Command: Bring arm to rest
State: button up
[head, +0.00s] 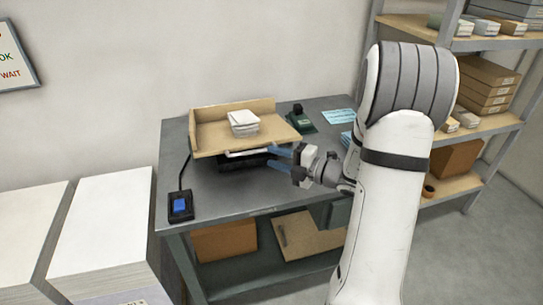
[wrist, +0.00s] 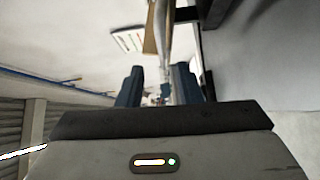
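My arm reaches from the right over the grey workbench (head: 215,190) in the head view. My gripper (head: 273,156) is at the right front of a wooden tray (head: 205,139), near its lower edge. Its two blue fingers are spread apart, with a gap between them and nothing clearly held. The fingers also show apart in the wrist view (wrist: 160,86). A dark unit (head: 238,164) sits under the tray, with a thin white edge showing above it. I cannot tell whether the fingertips touch the unit or the tray.
A box with a blue button (head: 180,206) is at the bench's front left. Tall paper stacks (head: 105,225) stand left; loaded shelves (head: 490,125) stand right.

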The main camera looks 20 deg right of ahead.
jog(key=s+a+r+n+g+h+p, duration=0.1)
jog(key=s+a+r+n+g+p, duration=0.1)
jog(key=s+a+n+g, duration=0.75)
jog(key=s+a+r+n+g+h+p, duration=0.2)
jog(key=s+n, duration=0.5)
jog(key=n, duration=0.8)
jog(key=s+d+r+n+t+h+p, duration=0.1)
jog(key=s+d+r+n+h, duration=0.1)
jog(key=n, duration=0.8)
jog(key=s+d+r+n+h+p, duration=0.1)
jog(key=s+d+r+n+h, duration=0.2)
jog(key=n, duration=0.8)
jog(key=s+d+h, duration=0.2)
jog(key=h, duration=0.2)
jog(key=shift+t, duration=0.35)
